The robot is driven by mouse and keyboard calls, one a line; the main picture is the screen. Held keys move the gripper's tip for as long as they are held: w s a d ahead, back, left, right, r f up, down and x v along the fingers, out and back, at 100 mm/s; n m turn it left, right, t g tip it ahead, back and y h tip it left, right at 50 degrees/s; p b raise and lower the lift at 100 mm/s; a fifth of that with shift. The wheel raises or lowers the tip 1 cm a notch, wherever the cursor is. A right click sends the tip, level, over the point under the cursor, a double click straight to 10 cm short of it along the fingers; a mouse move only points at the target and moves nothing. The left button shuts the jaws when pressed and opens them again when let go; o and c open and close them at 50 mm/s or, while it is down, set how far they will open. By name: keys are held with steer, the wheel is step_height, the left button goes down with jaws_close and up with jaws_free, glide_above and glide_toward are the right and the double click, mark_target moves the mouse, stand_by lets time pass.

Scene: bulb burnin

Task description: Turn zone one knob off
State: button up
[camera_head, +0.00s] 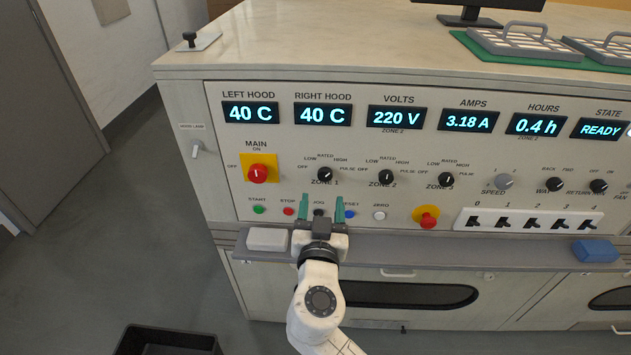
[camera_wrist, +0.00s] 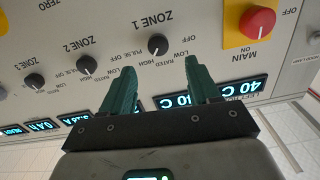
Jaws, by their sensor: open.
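The zone one knob (camera_head: 325,174) is a small black round knob on the upright panel, above the ZONE 1 label. OFF, LOW, RATED, HIGH and PULSE are printed around it. It also shows upside down in the wrist view (camera_wrist: 158,45), ahead of the gap between the fingers. Which mark its pointer faces is too small to tell surely. My gripper (camera_head: 322,207) has green fingers, spread open and empty. In the head view it is just below the knob, in front of the button row. In the wrist view my gripper (camera_wrist: 160,80) appears apart from the knob.
The zone two knob (camera_head: 386,177) and zone three knob (camera_head: 446,180) stand to the right. The red main switch (camera_head: 258,173) on a yellow plate is to the left. A red stop button (camera_head: 427,217) sits right of the push buttons. A grey ledge (camera_head: 400,254) runs below the panel.

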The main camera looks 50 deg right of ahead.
mark_target(325, 177)
steer(key=p+x, duration=0.1)
steer(key=x, duration=0.7)
steer(key=shift+d, duration=0.2)
steer(key=shift+c, duration=0.3)
steer(key=c, duration=1)
